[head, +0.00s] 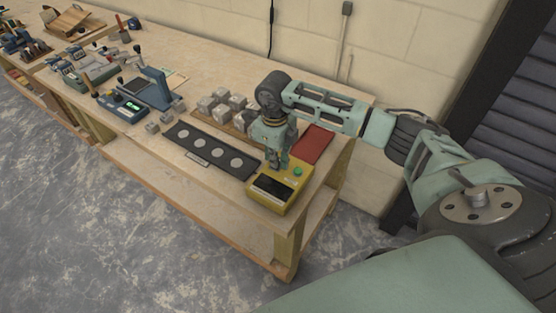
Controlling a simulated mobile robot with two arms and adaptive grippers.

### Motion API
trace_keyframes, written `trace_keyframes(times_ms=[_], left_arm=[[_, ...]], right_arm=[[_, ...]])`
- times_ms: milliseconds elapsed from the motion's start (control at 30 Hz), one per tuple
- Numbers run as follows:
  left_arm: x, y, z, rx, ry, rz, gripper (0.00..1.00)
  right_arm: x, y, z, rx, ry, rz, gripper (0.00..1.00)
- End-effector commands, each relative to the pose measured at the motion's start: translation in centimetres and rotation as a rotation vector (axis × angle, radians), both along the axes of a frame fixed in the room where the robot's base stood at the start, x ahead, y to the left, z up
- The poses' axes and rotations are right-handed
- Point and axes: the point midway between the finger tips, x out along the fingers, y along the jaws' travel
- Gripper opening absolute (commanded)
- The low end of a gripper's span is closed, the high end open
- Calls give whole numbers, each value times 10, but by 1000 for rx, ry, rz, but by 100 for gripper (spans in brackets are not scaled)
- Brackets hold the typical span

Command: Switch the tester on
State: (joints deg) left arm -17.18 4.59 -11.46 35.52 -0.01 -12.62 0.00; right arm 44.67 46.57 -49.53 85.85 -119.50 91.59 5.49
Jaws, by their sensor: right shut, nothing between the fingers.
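The tester is a yellow box (268,201) near the right end of the wooden bench. It has a dark display (272,187) on its sloping top and a green button (297,172) at its back right. The display looks dark. My right gripper (275,166) points down at the tester's back edge, left of the green button, with its fingers shut and empty. I cannot tell whether the fingertips touch the box. My left gripper is not in view.
A black strip with pale discs (183,143) lies left of the tester. Grey blocks (222,101) stand behind it on a board. A red mat (314,143) lies at the right end. A blue press-like device (157,88) and a lit unit (124,105) stand further left.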

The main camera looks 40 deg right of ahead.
Motion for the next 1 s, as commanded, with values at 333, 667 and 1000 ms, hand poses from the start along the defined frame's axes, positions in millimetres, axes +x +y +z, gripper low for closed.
trace_keyframes(times_ms=[333, 667, 1000], left_arm=[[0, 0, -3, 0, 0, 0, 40], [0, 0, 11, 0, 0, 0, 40], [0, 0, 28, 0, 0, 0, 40]], right_arm=[[0, 0, -3, 0, 0, 0, 0], [0, -1, 19, -1, 0, 0, 0], [0, 0, 46, 0, -1, 1, 0]])
